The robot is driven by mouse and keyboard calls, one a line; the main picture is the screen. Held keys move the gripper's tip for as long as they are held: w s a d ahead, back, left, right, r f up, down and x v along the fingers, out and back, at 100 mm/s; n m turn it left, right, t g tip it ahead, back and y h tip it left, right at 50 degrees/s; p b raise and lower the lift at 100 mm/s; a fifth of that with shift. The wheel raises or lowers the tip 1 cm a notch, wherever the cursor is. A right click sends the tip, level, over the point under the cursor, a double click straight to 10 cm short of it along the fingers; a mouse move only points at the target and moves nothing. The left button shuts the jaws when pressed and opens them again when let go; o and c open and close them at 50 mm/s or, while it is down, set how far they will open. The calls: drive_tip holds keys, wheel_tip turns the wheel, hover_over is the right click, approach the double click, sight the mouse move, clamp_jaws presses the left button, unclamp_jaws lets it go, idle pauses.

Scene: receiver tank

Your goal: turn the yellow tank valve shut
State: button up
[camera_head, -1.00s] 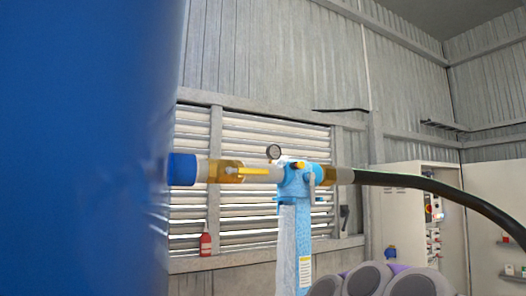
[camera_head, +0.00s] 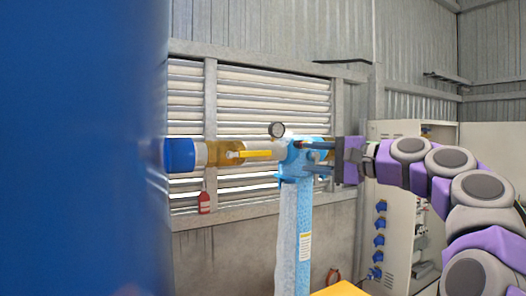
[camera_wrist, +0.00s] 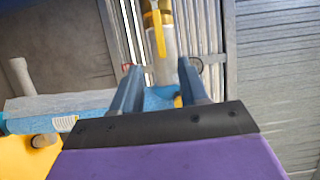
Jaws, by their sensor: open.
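The yellow valve handle (camera_head: 252,154) lies along the horizontal pipe, over a brass-coloured section, between the big blue tank (camera_head: 80,150) and the blue stand head. In the wrist view the handle (camera_wrist: 158,35) shows ahead of my fingers, roughly in line with the gap between them. My gripper (camera_head: 306,156) is to the right of the handle, at the blue stand head, with its dark blue fingers pointing left at it. In the wrist view the gripper (camera_wrist: 160,68) is open and empty. Its fingertips are apart from the handle.
A light blue stand (camera_head: 293,225) holds the pipe, and a round gauge (camera_head: 277,130) sits on top. A red tag or bottle (camera_head: 204,202) is by the louvred wall. An open electrical cabinet (camera_head: 395,225) stands behind my arm.

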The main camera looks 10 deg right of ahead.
drive_tip(key=p, duration=0.2)
approach(260, 154)
drive_tip(key=x, duration=0.4)
drive_tip(key=shift+w+d+r, duration=0.1)
drive_tip(key=shift+w+d, duration=0.1)
drive_tip(key=shift+d, duration=0.1)
drive_tip(key=w+a, duration=0.1)
drive_tip(key=a, duration=0.2)
drive_tip(key=w+a, duration=0.1)
drive_tip(key=shift+w+a, duration=0.3)
drive_tip(key=shift+a, duration=0.05)
drive_tip(key=shift+s+d, duration=0.1)
drive_tip(key=shift+d, duration=0.55)
drive_tip(key=shift+c, duration=0.2)
drive_tip(key=shift+d, duration=0.45)
drive_tip(key=c, duration=0.3)
drive_tip(key=shift+a, duration=0.15)
drive_tip(key=c, duration=0.4)
drive_tip(key=shift+a, duration=0.1)
clamp_jaws()
